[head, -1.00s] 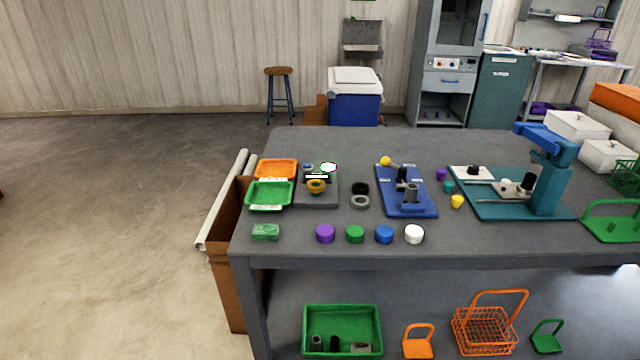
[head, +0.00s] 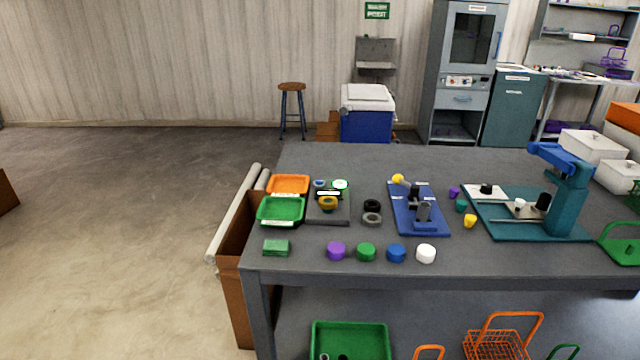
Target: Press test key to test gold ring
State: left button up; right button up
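The gold ring (head: 328,204) rests on a dark grey test device (head: 329,217) on the left part of the table. Behind the ring, the device has a small white display strip, a blue key (head: 320,183) and a round white-and-green part (head: 340,184). Which of these is the test key cannot be told for sure. Neither of my grippers shows in the head view.
The grey table (head: 460,258) holds an orange tray (head: 289,178) and a green tray (head: 262,208) left of the device. Dark and grey rings (head: 372,220), a blue fixture (head: 430,232) and a teal press (head: 568,205) stand right. Coloured caps line the front.

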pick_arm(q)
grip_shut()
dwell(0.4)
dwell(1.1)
